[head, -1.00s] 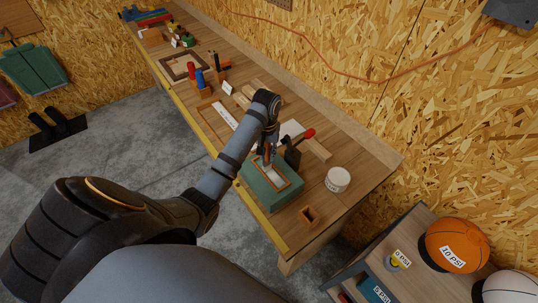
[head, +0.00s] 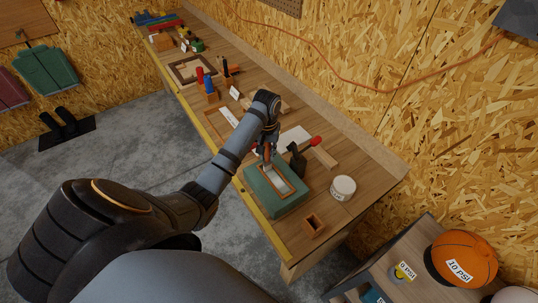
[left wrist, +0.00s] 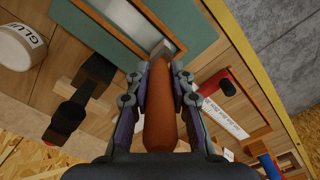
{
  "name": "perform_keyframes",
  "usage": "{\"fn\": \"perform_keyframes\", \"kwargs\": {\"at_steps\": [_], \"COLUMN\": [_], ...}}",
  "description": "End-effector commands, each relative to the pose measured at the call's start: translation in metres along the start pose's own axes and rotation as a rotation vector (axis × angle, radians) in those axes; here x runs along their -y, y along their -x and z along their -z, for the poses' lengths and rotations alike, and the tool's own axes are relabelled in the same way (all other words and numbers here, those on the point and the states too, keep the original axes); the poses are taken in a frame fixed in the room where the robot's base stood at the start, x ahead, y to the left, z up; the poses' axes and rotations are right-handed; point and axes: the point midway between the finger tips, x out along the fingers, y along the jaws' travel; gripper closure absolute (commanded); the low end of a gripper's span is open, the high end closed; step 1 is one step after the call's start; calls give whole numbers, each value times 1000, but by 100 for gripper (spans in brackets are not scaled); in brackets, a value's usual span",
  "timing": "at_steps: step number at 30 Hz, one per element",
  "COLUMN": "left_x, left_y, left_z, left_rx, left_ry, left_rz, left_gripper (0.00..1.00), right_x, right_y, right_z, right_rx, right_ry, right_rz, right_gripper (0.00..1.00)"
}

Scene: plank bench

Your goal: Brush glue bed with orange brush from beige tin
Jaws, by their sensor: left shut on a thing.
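My left gripper (head: 267,152) is shut on the orange brush, whose handle (left wrist: 160,110) fills the middle of the left wrist view. The brush's pale tip (left wrist: 162,48) is at the far-left end of the glue bed (head: 276,178), a pale recess with a wooden rim in a green block (head: 262,192). I cannot tell whether the bristles touch the bed. The bed also shows in the left wrist view (left wrist: 122,20). The beige tin (head: 343,189) stands to the right of the block; its GLUE label shows in the left wrist view (left wrist: 18,44). My right gripper is out of view.
A black clamp-like tool with a red handle (head: 298,160) stands close behind the block. A wooden frame (head: 217,120) lies beyond my gripper. Bare bench shows around the tin.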

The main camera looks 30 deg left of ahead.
Motion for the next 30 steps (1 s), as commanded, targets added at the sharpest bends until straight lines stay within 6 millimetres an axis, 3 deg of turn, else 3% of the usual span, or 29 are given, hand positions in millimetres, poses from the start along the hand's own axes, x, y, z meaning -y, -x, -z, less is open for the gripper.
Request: {"fn": "perform_keyframes", "kwargs": {"at_steps": [8,30], "left_x": [1,-20], "left_y": [1,-1], "left_z": [0,-21], "left_rx": [0,3], "left_ry": [0,-1], "left_rz": [0,-1], "left_gripper": [100,100], "right_x": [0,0], "right_y": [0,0], "right_z": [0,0], "right_rx": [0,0], "right_ry": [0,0], "right_rz": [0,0], "right_gripper": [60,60]}}
